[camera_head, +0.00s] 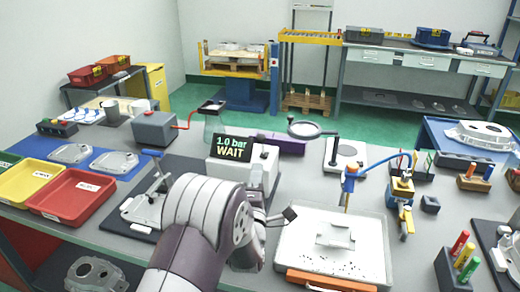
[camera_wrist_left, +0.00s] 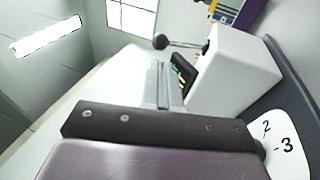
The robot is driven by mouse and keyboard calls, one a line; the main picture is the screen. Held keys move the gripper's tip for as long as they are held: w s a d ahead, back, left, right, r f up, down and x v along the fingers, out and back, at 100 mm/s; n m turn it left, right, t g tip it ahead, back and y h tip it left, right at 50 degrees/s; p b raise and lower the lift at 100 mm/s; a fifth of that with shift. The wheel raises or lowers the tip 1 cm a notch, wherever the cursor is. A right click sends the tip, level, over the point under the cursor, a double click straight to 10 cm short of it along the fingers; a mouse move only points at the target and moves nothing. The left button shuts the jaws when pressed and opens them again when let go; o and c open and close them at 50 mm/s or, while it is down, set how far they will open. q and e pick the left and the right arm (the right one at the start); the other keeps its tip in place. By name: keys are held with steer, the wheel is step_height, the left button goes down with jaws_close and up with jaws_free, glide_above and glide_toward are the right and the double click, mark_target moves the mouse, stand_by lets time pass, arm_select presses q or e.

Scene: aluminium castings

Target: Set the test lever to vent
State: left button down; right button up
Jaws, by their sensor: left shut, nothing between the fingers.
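The white test unit (camera_head: 222,172) stands mid-bench, its display (camera_head: 234,147) reading "1.0 bar WAIT". In the left wrist view its pale housing (camera_wrist_left: 235,72) is at the upper right. A thin rod with a dark ball knob (camera_wrist_left: 160,42), looking like the test lever, juts left from it. The lever is not clear in the head view. My right gripper is out of view.
A white tray (camera_head: 285,262) lies right of my left arm. A clamp fixture (camera_head: 128,226) stands to its left, beside a red bin (camera_head: 105,190) and a yellow bin (camera_head: 12,190). A magnifier (camera_head: 304,130) stands behind. A plate marked 2 and 3 (camera_wrist_left: 284,128) is beside my gripper.

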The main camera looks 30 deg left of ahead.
mark_target(262, 137)
arm_select(q)
steer(key=p+x, duration=0.1)
steer(key=x, duration=0.6)
steer(key=shift+w+a+r, duration=0.1)
steer(key=shift+w, duration=0.15)
steer(key=shift+w+r+p, duration=0.15)
steer(key=shift+r+p, duration=0.25)
steer(key=shift+p, duration=0.15)
steer(key=w+r+g+p, duration=0.1)
steer(key=p, duration=0.1)
steer(key=r+g+h+p, duration=0.1)
steer(key=p, duration=0.1)
steer(key=shift+w+a+r+m+g+p, duration=0.15)
steer(key=shift+w+a+m+g+p, duration=0.15)
steer(key=shift+w+p, duration=0.1)
steer(key=w+a+g+h+p, duration=0.1)
steer(key=w+g+h+p, duration=0.1)
steer(key=w+g+p, duration=0.3)
steer(key=w+p, duration=0.1)
steer(key=p, duration=0.3)
steer(key=shift+w+a+r+m+g+p, duration=0.25)
steer(key=shift+w+r+m+g+p, duration=0.05)
steer(key=shift+r+m, duration=0.1)
steer(key=shift+r, duration=0.15)
